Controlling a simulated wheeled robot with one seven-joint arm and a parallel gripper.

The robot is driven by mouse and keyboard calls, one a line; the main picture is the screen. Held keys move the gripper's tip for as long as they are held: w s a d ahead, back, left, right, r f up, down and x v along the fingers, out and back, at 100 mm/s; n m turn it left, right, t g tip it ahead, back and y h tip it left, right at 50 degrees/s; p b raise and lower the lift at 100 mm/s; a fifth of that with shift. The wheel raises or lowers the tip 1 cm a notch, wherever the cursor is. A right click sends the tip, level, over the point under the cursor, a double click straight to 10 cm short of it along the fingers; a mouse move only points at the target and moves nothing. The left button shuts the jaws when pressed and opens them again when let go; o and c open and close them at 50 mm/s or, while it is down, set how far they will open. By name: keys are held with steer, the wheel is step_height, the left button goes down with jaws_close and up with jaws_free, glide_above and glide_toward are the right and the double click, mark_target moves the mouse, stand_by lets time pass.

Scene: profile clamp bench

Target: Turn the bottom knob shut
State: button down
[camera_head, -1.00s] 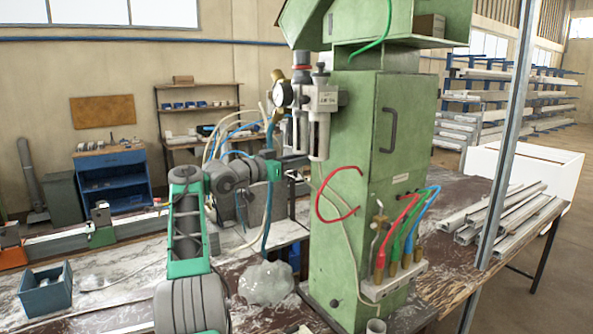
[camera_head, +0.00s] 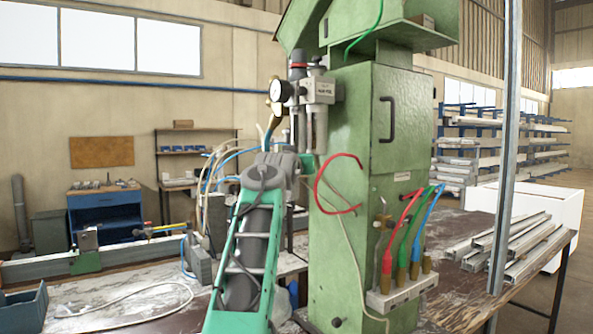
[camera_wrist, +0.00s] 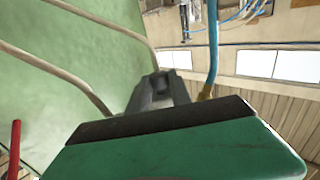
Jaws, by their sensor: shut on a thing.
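The air filter and regulator unit (camera_head: 318,92) is mounted on the left side of the green cabinet, with a round gauge (camera_head: 282,91) and hanging bowls (camera_head: 320,125). My gripper (camera_wrist: 160,88) is right under the bowls, pointing upward beside the cabinet wall. In the wrist view its jaws are closed around a small dark piece, which fits the bottom knob. The knob itself is almost wholly hidden by the jaws, so its turn position cannot be read. In the head view my arm covers the jaws' near side.
The green cabinet (camera_head: 355,230) stands close to the right of my gripper. A blue hose with a brass fitting (camera_wrist: 206,92) and pale hoses run near it. A red hose (camera_head: 322,185) loops on the cabinet front. Colored hoses (camera_head: 402,235) rise from a manifold lower right.

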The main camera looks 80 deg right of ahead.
steer(key=shift+r+n+t, duration=0.25)
steer(key=shift+n+t, duration=0.15)
steer(key=shift+t, duration=0.2)
steer(key=c, duration=1.2)
jaws_free()
steer(key=shift+d+f, duration=0.1)
steer(key=shift+f, duration=0.1)
steer(key=shift+o, duration=0.2)
steer(key=s+a+b, duration=0.1)
steer(key=a+b, duration=0.2)
steer(key=a, duration=0.4)
steer(key=shift+a+b, duration=0.4)
